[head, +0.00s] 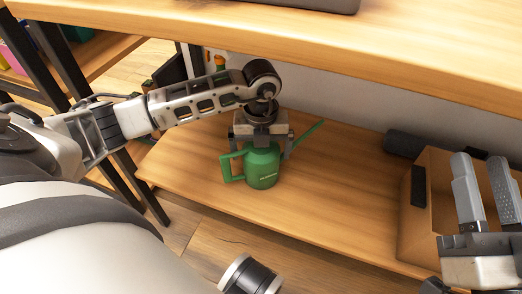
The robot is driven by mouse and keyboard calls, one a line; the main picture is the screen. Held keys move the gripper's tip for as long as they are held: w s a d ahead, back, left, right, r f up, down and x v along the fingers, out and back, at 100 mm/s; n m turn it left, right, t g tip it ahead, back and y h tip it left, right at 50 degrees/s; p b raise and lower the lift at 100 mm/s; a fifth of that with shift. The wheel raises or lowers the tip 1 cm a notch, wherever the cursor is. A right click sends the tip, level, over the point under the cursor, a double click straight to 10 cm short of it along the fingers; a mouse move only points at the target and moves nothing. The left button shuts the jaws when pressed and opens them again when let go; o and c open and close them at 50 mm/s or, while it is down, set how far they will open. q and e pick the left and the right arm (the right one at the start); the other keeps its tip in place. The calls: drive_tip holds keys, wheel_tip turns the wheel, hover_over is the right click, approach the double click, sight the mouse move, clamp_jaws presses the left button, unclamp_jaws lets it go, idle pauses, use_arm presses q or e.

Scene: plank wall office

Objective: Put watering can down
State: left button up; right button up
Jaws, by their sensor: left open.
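The green watering can (263,170) stands upright on the lower wooden shelf (330,205), its handle to the left and its spout pointing up to the right. My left gripper (268,148) is directly above it, pointing down, with its fingers apart on either side of the can's top. The gripper hides part of the can's top. My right gripper (482,190) is at the right edge, its two grey fingers pointing up and apart with nothing between them.
A wooden desk top (400,45) overhangs the shelf. A cardboard-coloured box (432,165) stands at the right, behind my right gripper, with a dark cylinder (405,143) beside it. Black metal legs (140,185) stand at the left. The shelf is clear between can and box.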

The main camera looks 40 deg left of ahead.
use_arm(q)
wheel_tip(320, 180, up, 6)
drive_tip(key=shift+f+p, duration=0.1)
drive_tip(key=shift+p, duration=0.95)
drive_tip(key=shift+r, duration=0.25)
use_arm(e)
drive_tip(key=shift+s+a+f+m+g+h, duration=0.1)
drive_tip(key=shift+s+f+m+g+h, duration=0.2)
drive_tip(key=shift+f+m+g, duration=0.4)
drive_tip(key=shift+s+a+f+m+g+h, duration=0.15)
drive_tip(key=shift+s+f+m+g+h, duration=0.25)
drive_tip(key=shift+f, duration=0.5)
drive_tip(key=shift+s+a+f+m+g+h, duration=0.1)
drive_tip(key=shift+f+m+g+h, duration=0.1)
drive_tip(key=shift+f+m+g, duration=0.45)
drive_tip(key=shift+f, duration=0.1)
